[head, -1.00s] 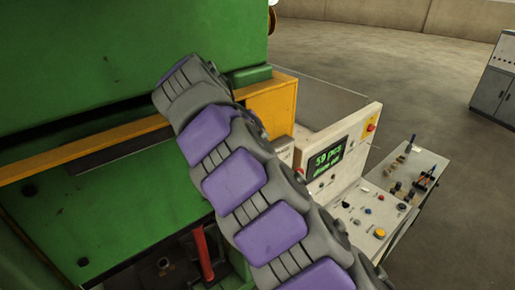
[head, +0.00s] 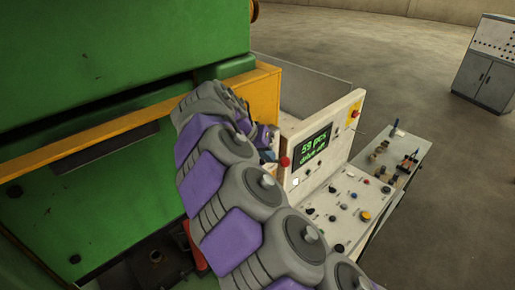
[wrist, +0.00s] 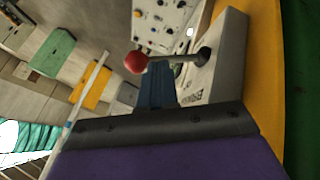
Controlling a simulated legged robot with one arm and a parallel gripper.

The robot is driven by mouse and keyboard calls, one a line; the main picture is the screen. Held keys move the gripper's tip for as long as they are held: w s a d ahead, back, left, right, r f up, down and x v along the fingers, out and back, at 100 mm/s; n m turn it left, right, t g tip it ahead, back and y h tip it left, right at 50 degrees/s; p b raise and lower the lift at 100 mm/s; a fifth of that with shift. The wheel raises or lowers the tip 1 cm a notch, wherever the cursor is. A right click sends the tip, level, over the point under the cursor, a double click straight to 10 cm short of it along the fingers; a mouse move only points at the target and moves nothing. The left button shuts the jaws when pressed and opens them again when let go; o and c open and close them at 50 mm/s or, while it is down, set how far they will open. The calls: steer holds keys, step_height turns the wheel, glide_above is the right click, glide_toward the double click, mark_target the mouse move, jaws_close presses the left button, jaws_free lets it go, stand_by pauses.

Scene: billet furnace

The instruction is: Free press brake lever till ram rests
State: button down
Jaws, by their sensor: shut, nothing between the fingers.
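The brake lever is a grey rod with a red ball knob (wrist: 137,62), running to a black pivot on a grey box (wrist: 222,66) in the wrist view. The knob (head: 285,161) also shows in the head view, just left of the console screen. My gripper (wrist: 155,72) has its blue fingers shut and empty, close to the rod between knob and pivot. I cannot tell whether they touch it. In the head view my gripper (head: 268,140) is partly hidden behind my wrist. The green press (head: 110,190) fills the left. I cannot make out its ram's state.
A control console (head: 345,205) with a lit screen (head: 316,144) reading "59 pcs" and "drive off" stands right of the press. A yellow bar (head: 110,125) crosses the press front. A tool-laden table (head: 400,160) adjoins the console. A grey cabinet (head: 484,72) stands far right on open floor.

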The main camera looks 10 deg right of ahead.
steer(key=shift+s+d+f, duration=0.1)
steer(key=shift+d+f, duration=0.1)
steer(key=shift+d, duration=0.45)
steer(key=shift+s+f+b, duration=0.1)
steer(key=shift+f+b, duration=0.15)
steer(key=shift+b, duration=0.3)
steer(key=shift+s, duration=0.1)
